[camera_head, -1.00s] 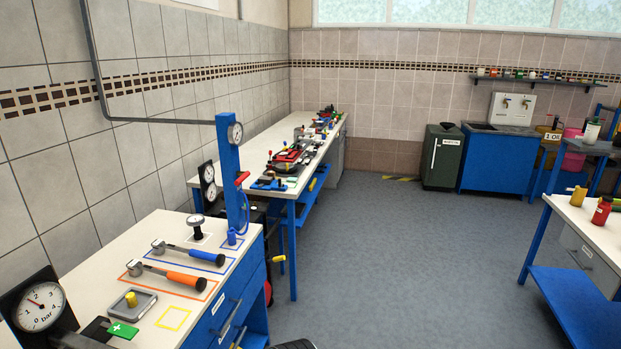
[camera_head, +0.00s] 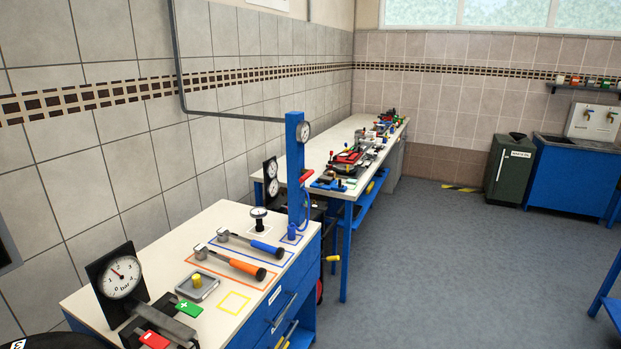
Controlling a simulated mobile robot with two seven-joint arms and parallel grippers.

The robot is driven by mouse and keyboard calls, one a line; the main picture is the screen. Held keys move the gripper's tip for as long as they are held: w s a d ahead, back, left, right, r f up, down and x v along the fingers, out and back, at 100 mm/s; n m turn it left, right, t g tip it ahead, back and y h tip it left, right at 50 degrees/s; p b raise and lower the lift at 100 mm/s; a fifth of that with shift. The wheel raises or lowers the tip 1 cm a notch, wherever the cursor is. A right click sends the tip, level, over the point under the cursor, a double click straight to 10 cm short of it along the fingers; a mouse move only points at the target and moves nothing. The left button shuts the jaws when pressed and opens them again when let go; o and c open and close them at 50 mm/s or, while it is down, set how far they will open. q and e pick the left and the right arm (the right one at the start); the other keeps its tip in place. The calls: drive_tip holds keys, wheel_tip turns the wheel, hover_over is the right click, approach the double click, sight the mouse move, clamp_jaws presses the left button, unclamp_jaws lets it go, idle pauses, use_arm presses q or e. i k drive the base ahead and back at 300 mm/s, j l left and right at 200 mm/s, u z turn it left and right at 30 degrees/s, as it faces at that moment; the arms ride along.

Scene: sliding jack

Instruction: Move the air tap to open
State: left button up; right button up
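A blue post (camera_head: 295,165) stands at the far right corner of the near workbench, with a pipe running to it from the wall. A round gauge (camera_head: 304,131) is mounted near its top. Below the gauge is a small red lever (camera_head: 307,175), which appears to be the air tap; it sticks out to the right, slightly tilted. A thin blue hose (camera_head: 308,206) hangs below it. The lever is too small to tell whether the tap is open or closed. Neither of my grippers shows in the head view.
The near workbench (camera_head: 222,222) holds hammers, a tray, a large gauge (camera_head: 120,277), and green and red pads. A dark machine with a yellow handle (camera_head: 332,258) stands behind it. The grey floor (camera_head: 430,270) to the right is clear.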

sight(308, 173)
drive_tip(key=i+l+u, duration=0.2)
drive_tip(key=i+l, duration=0.5)
drive_tip(key=l, duration=0.1)
